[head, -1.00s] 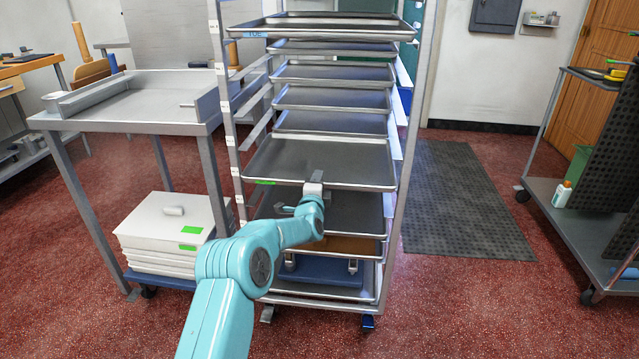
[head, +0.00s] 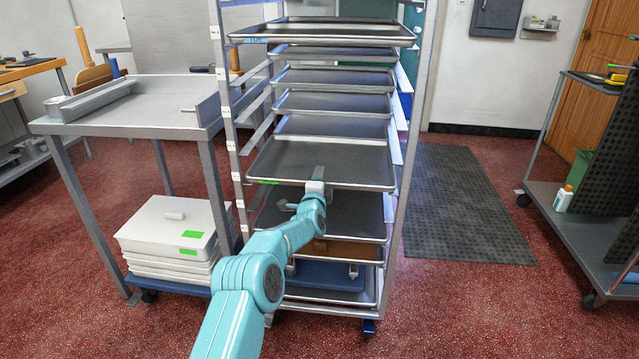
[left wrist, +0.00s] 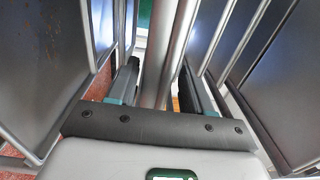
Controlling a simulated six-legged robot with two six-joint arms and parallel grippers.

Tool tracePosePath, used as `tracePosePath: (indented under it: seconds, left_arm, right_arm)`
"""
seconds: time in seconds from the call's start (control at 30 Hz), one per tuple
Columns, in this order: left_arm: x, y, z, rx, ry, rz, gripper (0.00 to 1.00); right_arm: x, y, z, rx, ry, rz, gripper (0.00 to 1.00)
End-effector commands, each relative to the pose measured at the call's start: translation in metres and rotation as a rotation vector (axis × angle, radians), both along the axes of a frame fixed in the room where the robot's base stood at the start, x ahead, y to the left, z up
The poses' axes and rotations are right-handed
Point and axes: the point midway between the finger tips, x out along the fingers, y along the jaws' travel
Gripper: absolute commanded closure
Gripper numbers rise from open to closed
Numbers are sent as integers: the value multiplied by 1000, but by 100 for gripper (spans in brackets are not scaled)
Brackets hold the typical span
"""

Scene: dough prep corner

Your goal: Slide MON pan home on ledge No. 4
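The pan with a green tag, whose lettering is too small to read, is a grey sheet pan (head: 345,160) in the middle of the rack in the head view. Its front sticks out past the trays above it. My left gripper (head: 316,186) is at the middle of its front rim, one finger showing over the rim. In the left wrist view the pan's rim (left wrist: 165,55) runs between the two fingers (left wrist: 160,90), which look closed on it. The pan's rear and side ledges are mostly hidden. My right gripper is out of view.
The rack's left post (head: 232,130) carries small white labels, unreadable here. A top tray with a blue tag (head: 320,33) also sticks out. Several trays fill the levels between. A steel table (head: 130,110) stands close on the left; a dark mat (head: 460,205) lies on the right.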

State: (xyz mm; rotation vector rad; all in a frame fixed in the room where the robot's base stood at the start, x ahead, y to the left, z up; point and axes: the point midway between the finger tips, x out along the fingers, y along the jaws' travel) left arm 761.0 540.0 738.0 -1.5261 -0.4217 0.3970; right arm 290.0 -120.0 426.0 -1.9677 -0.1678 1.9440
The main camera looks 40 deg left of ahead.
Motion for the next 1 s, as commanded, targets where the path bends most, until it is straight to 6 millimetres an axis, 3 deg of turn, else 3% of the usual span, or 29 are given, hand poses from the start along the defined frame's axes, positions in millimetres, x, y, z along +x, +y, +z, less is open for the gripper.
tracePosePath:
  seconds: [0.37, 1.0]
  left_arm:
    - [-2, -3, -5, -7, 10, -3, 39]
    - [-51, -31, -4, -7, 8, -3, 39]
  right_arm:
    - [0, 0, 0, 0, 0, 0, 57]
    - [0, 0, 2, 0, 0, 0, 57]
